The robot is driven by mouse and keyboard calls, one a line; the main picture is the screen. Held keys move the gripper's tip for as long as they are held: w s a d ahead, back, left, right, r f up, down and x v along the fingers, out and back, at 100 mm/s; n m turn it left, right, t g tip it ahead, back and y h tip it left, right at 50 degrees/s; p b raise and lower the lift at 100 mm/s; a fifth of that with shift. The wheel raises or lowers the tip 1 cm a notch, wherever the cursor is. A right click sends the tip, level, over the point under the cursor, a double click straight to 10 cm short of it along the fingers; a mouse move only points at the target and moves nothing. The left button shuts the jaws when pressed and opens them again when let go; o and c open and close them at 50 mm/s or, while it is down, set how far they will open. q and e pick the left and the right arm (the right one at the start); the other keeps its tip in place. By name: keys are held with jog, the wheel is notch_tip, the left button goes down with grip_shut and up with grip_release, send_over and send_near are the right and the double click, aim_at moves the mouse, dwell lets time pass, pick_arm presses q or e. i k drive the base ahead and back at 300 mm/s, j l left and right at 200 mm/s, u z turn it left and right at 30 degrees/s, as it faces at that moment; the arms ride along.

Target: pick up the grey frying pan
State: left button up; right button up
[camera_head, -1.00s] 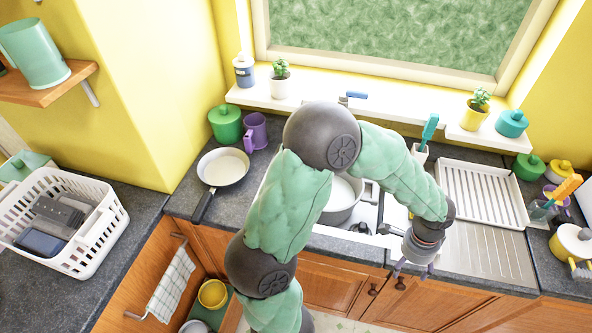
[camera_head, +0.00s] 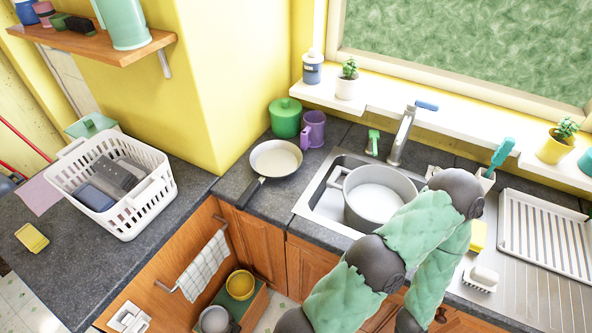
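The frying pan (camera_head: 276,158) lies flat on the dark grey counter, left of the sink. Its inside looks pale and its dark handle points toward the counter's front edge, lower left. Nothing is touching it. One of my arms, which looks like the right, rises from the bottom of the picture in front of the sink and bends back down. Its wrist is at the bottom edge, and its gripper is out of view. My other arm and gripper are not in view.
A green pot (camera_head: 286,118) and a purple mug (camera_head: 313,130) stand just behind the pan. A large grey pot (camera_head: 372,205) sits in the sink (camera_head: 318,201) to its right. A white basket (camera_head: 152,200) stands on the left counter. Counter around the pan's handle is clear.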

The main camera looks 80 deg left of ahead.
aim_at(275, 159)
jog(key=u, duration=0.45)
jog(key=i+u, duration=0.1)
jog(key=u, duration=0.35)
jog(key=l+u, duration=0.1)
jog(key=u, duration=0.75)
jog(key=i+l+u, duration=0.1)
jog(key=u, duration=0.35)
jog(key=l+u, duration=0.1)
jog(key=u, duration=0.35)
jog(key=l+u, duration=0.1)
jog(key=u, duration=0.35)
